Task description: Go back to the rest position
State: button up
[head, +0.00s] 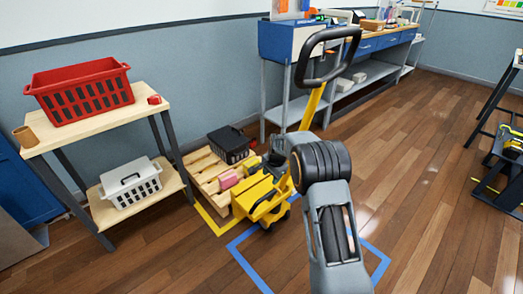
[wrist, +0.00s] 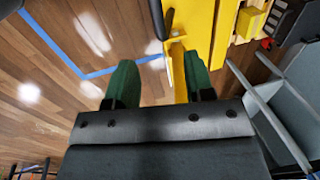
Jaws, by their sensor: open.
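My gripper (wrist: 160,78) shows in the wrist view as two green fingers spread apart, with nothing between them but a dark bar farther up and floor. The right finger overlaps a yellow part of the pallet truck in the picture; I cannot tell whether they touch. In the head view my grey arm reaches forward at the centre, and its fingers are hidden. The yellow pallet truck (head: 258,196) stands just beyond the arm, with its black loop handle (head: 300,62) raised on a tilted yellow shaft.
A wooden pallet (head: 205,170) carries a black crate (head: 229,143) and a pink block. A shelf (head: 100,118) on the left holds a red basket (head: 84,92) and a white basket (head: 131,184). A blue workbench (head: 290,42) lines the back. Floor to the right (head: 425,180) is clear.

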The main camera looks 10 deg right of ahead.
jog(key=s+r+n+g+p, duration=0.2)
jog(key=s+n, duration=0.3)
jog(key=s, duration=0.3)
jog(key=s+r+n+t+p, duration=0.1)
jog(key=s+r+n+p, duration=0.1)
jog(key=s+r+p, duration=0.5)
jog(key=s+r+n+t+p, duration=0.1)
jog(key=s+r+p, duration=0.6)
jog(key=r, duration=1.1)
jog(key=s+r+n+t+h+p, duration=0.1)
jog(key=s+r+n+p, duration=0.2)
jog(key=s+r+p, duration=0.4)
jog(key=s+r, duration=0.3)
jog(key=r, duration=0.3)
jog(key=shift+s+d+r+n+t, duration=0.25)
jog(key=shift+s+d+n+t, duration=0.05)
jog(key=shift+d+n+t, duration=0.1)
jog(key=shift+c, duration=0.6)
jog(key=shift+a, duration=0.1)
